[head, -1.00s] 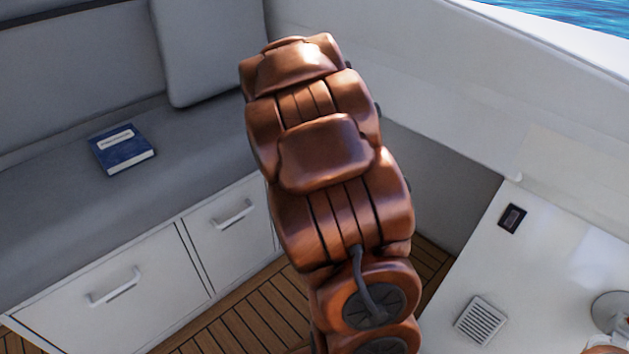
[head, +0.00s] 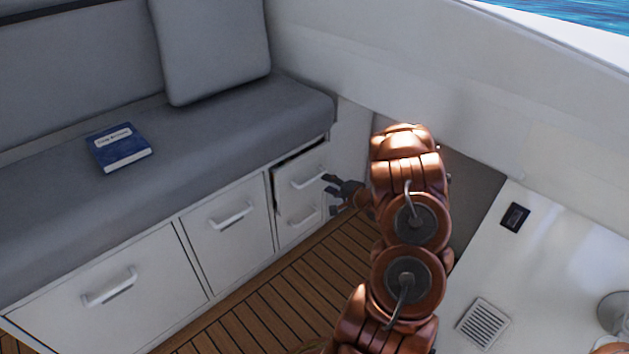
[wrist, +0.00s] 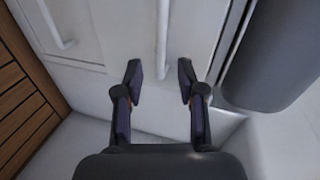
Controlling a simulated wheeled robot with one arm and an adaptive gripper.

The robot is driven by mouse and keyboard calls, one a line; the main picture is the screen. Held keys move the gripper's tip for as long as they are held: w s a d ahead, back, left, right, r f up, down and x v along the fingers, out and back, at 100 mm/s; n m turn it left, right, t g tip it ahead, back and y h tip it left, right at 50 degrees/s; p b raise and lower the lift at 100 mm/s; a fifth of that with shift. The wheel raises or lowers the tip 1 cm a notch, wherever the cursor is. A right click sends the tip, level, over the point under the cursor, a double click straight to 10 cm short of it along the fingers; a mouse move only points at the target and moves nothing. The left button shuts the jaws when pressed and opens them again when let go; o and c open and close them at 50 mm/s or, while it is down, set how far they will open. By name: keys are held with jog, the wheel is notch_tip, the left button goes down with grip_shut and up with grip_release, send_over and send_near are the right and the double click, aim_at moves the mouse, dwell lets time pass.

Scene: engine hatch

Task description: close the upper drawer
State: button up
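The upper drawer (head: 290,186) is the top one of two small stacked white drawers at the right end of the bench. It stands slightly out, with a dark gap along its top and left edges in the head view. Its pale bar handle (head: 309,179) also shows in the wrist view (wrist: 163,35), pointing in between the fingertips. My gripper (head: 332,194) is just right of the drawer front in the head view. In the wrist view my gripper (wrist: 160,72) has its dark fingers apart, with nothing held. Whether the fingers touch the drawer front I cannot tell.
The lower drawer (head: 290,230) sits below, its front looking flush. The grey bench cushion (head: 230,135) overhangs the drawers and carries a blue book (head: 121,148). Wider drawers stand to the left. The wooden floor (head: 270,310) in front is clear. A white wall is at the right.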

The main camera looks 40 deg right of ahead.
aim_at(314, 178)
jog(key=shift+m+t+y, duration=0.3)
jog(key=shift+a+b+x, duration=0.15)
jog(key=shift+b+x, duration=0.45)
jog(key=shift+x, duration=1.25)
jog(key=shift+a+b+x, duration=0.15)
jog(key=shift+b+x, duration=0.45)
jog(key=shift+x, duration=1.2)
jog(key=shift+f, duration=0.15)
grip_shut()
